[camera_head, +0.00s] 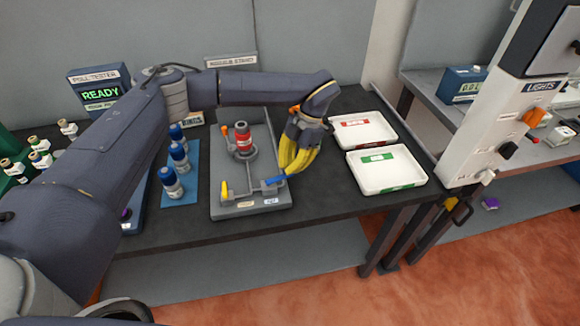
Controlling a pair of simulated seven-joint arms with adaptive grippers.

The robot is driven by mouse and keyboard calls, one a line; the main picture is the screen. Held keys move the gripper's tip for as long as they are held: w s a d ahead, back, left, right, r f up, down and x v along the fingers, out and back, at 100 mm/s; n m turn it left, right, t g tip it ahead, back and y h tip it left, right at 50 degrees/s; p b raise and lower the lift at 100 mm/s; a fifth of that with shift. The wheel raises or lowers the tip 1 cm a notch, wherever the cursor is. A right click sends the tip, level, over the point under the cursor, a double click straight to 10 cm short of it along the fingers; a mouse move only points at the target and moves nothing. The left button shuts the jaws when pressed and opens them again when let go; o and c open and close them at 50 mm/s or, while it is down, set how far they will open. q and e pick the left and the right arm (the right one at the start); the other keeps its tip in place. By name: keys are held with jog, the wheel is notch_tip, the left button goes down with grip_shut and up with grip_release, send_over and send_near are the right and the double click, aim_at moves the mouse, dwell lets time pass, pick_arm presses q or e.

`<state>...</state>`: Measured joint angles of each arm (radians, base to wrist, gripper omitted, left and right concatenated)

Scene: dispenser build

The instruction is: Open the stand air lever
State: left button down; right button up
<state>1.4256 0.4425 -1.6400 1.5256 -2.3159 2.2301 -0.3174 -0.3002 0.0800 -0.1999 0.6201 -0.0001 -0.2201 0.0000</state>
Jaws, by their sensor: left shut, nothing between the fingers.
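The grey stand (230,203) sits on the dark bench, with a red cylinder (244,139) in its holder. An orange lever (225,130) is at the holder's left. A yellow lever (224,190) stands upright at the front left of the stand. A blue lever (274,180) lies roughly sideways at the front right. The labels below them are too small to read. My left gripper (285,172), with yellow fingers, is shut and empty. Its tips are right by the blue lever; I cannot tell whether they touch. My right gripper is out of view.
Blue-capped bottles (172,183) stand on a blue mat left of the stand. Two white trays, one red-labelled (371,142) and one green-labelled (352,183), are to the right. A tester (98,88) reads READY. My left arm spans above the bench.

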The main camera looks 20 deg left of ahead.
pick_arm(q)
jog(key=shift+s, duration=0.1)
dwell(0.3)
jog(key=shift+s+d+m+t+y, duration=0.15)
jog(key=shift+s+d+m+y, duration=0.15)
jog(key=shift+m, duration=0.45)
jog(key=shift+s+d+m+t+y, duration=0.1)
jog(key=shift+s+m+t+y, duration=0.1)
jog(key=shift+s+m, duration=0.4)
jog(key=shift+w, duration=0.15)
jog(key=c, duration=1.4)
grip_release()
jog(key=shift+o, duration=0.2)
jog(key=v, duration=1.2)
